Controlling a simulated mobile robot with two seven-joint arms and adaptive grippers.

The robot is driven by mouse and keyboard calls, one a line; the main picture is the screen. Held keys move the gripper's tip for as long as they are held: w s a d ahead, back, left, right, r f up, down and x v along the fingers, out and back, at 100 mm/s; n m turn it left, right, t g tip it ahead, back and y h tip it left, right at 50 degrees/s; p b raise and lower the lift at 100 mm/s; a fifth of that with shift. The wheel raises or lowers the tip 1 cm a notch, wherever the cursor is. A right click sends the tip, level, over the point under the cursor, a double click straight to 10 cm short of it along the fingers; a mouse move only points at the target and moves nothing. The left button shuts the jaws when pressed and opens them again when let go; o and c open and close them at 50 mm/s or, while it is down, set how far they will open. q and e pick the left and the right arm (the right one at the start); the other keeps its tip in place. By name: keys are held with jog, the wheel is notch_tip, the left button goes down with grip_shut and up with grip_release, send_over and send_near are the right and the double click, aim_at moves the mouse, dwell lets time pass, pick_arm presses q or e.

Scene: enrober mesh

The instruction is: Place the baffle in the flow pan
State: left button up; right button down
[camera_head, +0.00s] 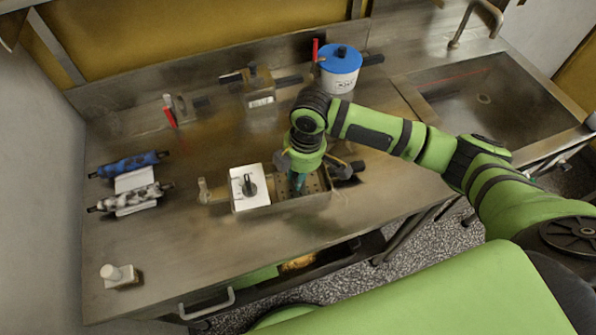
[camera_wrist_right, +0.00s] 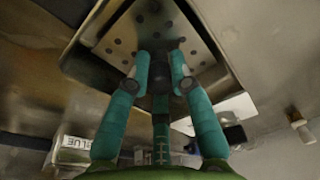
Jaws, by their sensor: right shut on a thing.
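The flow pan appears to be the metal box (camera_head: 300,207) on the steel counter, and its wall also shows in the right wrist view (camera_wrist_right: 88,58). The baffle appears to be the perforated metal plate (camera_head: 316,184), seen close up in the right wrist view (camera_wrist_right: 122,32). It lies within the outline of the pan; I cannot tell if it rests on the bottom. My right gripper (camera_head: 298,182) points down over it. Its teal fingers (camera_wrist_right: 160,78) are shut on a dark part at the plate, partly hidden between the fingertips. My left gripper is out of view.
A white plate with a black knob (camera_head: 240,203) covers the pan's left end. Two rollers (camera_head: 128,165) lie at the left. A blue-lidded pot (camera_head: 338,80) and a metal block (camera_head: 261,98) stand behind. The sink (camera_head: 510,105) is at the right. The front left counter is mostly clear.

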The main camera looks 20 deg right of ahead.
jog(key=c, duration=1.1)
grip_release()
jog(key=shift+f, duration=0.1)
jog(key=shift+r, duration=0.45)
notch_tip(320, 180, up, 11)
jog(key=d+b, duration=0.1)
jog(key=b, duration=0.1)
jog(key=shift+s+r, duration=0.15)
jog(key=shift+d, duration=0.1)
